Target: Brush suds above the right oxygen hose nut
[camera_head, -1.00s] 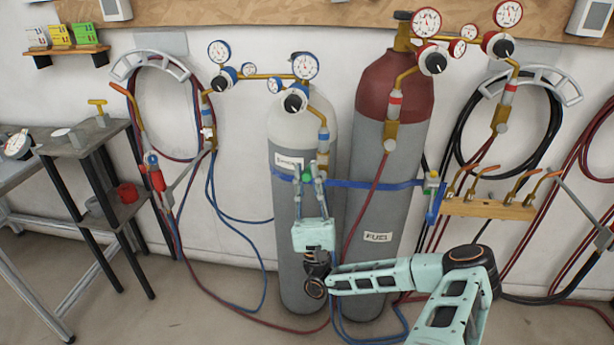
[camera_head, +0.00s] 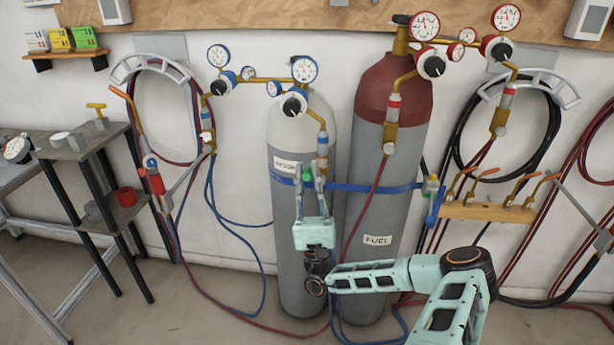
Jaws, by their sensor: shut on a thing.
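My gripper (camera_head: 310,178) points up in front of the grey oxygen cylinder (camera_head: 290,255), just below the brass hose fitting of the right blue-marked regulator (camera_head: 295,104). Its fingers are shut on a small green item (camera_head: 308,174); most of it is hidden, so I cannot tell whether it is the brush. The right oxygen hose nut (camera_head: 322,165) is at the lower end of that fitting, partly behind the fingertips. The green item is close to the nut, slightly left and lower in the picture; I cannot tell whether they touch. No suds are visible.
The red-topped fuel cylinder (camera_head: 375,280) stands to the right, with a blue strap (camera_head: 365,185) across both cylinders. Loose hoses hang low. A dark shelf stand (camera_head: 85,140) is at left.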

